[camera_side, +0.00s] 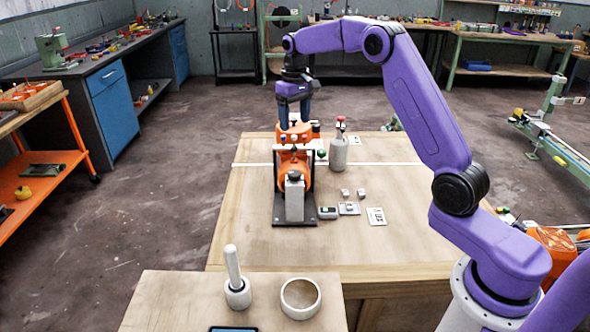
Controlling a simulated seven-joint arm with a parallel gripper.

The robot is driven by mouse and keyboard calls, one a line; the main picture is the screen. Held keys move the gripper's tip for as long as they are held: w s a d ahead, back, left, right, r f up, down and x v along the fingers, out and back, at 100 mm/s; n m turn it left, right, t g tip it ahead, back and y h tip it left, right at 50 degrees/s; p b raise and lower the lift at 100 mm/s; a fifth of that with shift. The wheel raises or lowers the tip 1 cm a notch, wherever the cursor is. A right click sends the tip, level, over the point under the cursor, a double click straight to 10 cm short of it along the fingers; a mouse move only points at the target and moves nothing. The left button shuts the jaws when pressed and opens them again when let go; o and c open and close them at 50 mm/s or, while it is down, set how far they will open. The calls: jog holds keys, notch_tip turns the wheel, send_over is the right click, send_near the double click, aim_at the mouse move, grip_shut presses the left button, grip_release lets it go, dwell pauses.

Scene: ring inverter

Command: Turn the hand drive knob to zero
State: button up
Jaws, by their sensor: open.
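An orange and grey machine (294,187) stands upright on a dark base plate on the wooden table. I cannot tell which part is the hand drive knob, and no zero mark is readable. My gripper (294,116) points down over the rear orange part of the machine with its fingers apart. Whether they touch it is unclear.
A grey bottle with a red top (339,150) stands right of the machine. Small blocks and a label card (376,216) lie on the table (400,245), whose right side is mostly clear. A mortar (300,298) and a pestle stand (237,290) are on the nearer table.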

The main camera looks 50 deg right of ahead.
aim_at(295, 172)
notch_tip(295, 172, down, 18)
jog(key=m, duration=1.7)
jog(key=shift+r, duration=0.25)
jog(key=c, duration=1.1)
